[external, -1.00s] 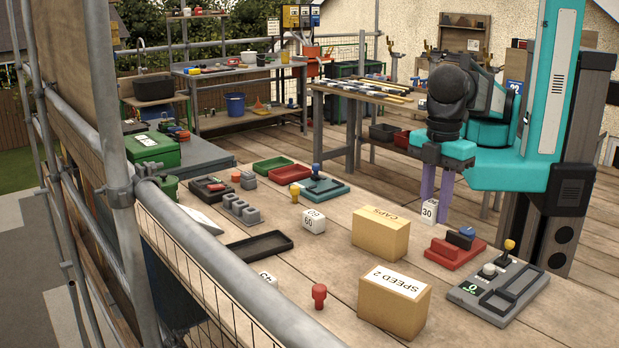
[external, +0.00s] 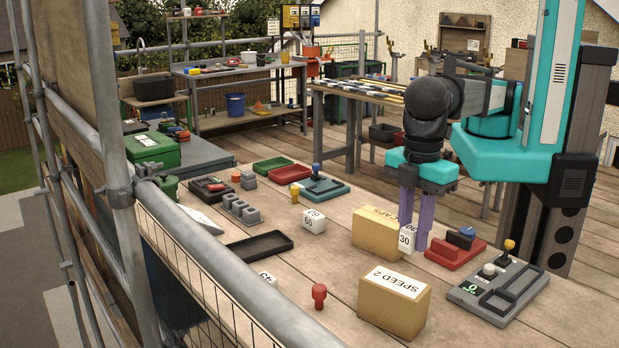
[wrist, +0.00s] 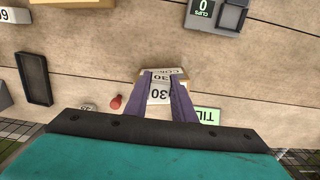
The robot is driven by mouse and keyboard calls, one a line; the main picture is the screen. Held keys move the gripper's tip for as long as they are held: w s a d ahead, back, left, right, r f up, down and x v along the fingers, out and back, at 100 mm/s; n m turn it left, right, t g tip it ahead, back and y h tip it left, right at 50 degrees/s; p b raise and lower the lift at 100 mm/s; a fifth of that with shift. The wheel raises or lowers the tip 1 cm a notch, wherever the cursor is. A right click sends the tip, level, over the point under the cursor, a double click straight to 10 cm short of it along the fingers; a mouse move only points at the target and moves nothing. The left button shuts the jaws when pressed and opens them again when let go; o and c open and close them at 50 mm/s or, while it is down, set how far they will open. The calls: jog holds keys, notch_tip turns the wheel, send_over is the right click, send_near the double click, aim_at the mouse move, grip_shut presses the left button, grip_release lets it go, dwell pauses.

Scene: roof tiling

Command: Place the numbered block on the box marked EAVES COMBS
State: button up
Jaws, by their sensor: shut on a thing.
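My gripper (external: 417,222) is shut on a white block numbered 30 (external: 407,239). The held block also shows between the purple fingers in the wrist view (wrist: 159,93). In the external view it appears just right of a cardboard box labelled CAPS (external: 378,236). A cardboard box labelled SPEED 2 (external: 394,310) stands nearer the camera. In the wrist view a pale label (wrist: 176,71) shows just beyond the block; it seems to include "COM" and is partly hidden. I cannot read EAVES COMBS in full on any box.
A red holder (external: 455,250) and a grey console (external: 499,289) lie to the right. A red peg (external: 319,294), a block numbered 60 (external: 313,221) and a black tray (external: 259,246) lie to the left. Scaffold rails edge the platform.

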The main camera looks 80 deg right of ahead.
aim_at(398, 280)
jog(key=shift+w+a+f+p, duration=0.15)
jog(key=shift+w+a, duration=0.2)
jog(key=shift+a, duration=0.25)
jog(key=shift+w+a+p, duration=0.2)
jog(key=shift+w+a, duration=0.15)
jog(key=shift+a, duration=0.25)
jog(key=shift+w+a+f+p, duration=0.15)
jog(key=shift+w+a, duration=0.2)
jog(key=shift+a, duration=0.25)
jog(key=shift+r, duration=0.1)
jog(key=shift+w+a, duration=0.25)
jog(key=shift+a, duration=0.15)
jog(key=shift+f+p, duration=1.05)
jog(key=shift+f, duration=0.75)
jog(key=shift+f, duration=0.1)
jog(key=o, duration=1)
jog(key=shift+o, duration=0.3)
notch_tip(398, 280, up, 12)
jog(key=b, duration=0.3)
